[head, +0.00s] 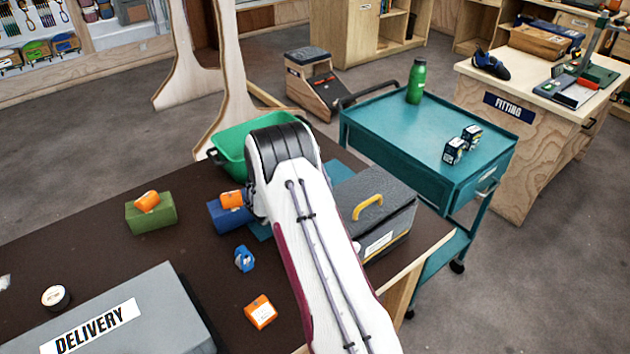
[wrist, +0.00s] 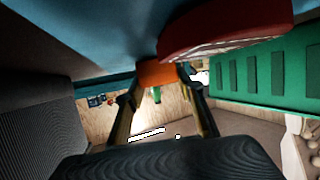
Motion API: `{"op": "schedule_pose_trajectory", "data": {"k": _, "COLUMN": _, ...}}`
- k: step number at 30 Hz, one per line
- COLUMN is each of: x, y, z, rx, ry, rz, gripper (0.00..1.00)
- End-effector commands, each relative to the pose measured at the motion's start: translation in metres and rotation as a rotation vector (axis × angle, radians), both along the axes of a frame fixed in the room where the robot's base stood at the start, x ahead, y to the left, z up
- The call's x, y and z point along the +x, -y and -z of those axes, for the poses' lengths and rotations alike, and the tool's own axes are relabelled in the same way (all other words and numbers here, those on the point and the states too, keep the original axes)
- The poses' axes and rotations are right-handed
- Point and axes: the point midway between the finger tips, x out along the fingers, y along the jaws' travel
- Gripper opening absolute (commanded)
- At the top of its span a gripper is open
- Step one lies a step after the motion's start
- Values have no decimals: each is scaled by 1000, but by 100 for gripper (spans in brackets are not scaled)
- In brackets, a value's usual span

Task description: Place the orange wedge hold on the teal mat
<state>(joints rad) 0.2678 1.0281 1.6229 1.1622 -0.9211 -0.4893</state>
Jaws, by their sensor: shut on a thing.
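My gripper (wrist: 160,80) is shut on an orange piece, the orange wedge hold (wrist: 157,73), in the wrist view. Only a small face of it shows between the fingertips, so its full shape is hidden. The head view hides my gripper and the held piece behind my white arm. The teal mat (head: 338,172) shows there in part beside my arm, and a teal surface fills the top left of the wrist view (wrist: 75,30). I cannot tell whether the held piece touches the mat.
A green bin (head: 232,152) stands behind my arm, and a grey toolbox (head: 390,205) is at right. Orange pieces sit on a green block (head: 152,218) and a blue block (head: 226,218). A blue piece (head: 244,258) and an orange block (head: 260,311) lie nearer, beside the grey DELIVERY box (head: 150,318).

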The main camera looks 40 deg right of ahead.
Motion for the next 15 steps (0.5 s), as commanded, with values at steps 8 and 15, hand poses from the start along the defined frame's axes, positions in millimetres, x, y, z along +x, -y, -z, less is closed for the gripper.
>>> {"op": "schedule_pose_trajectory", "data": {"k": 8, "x": 0, "y": 0, "z": 0, "rx": -1, "ry": 1, "rz": 0, "gripper": 15}}
{"op": "schedule_pose_trajectory", "data": {"k": 15, "x": 0, "y": 0, "z": 3, "rx": 0, "ry": 0, "rz": 0, "gripper": 52}}
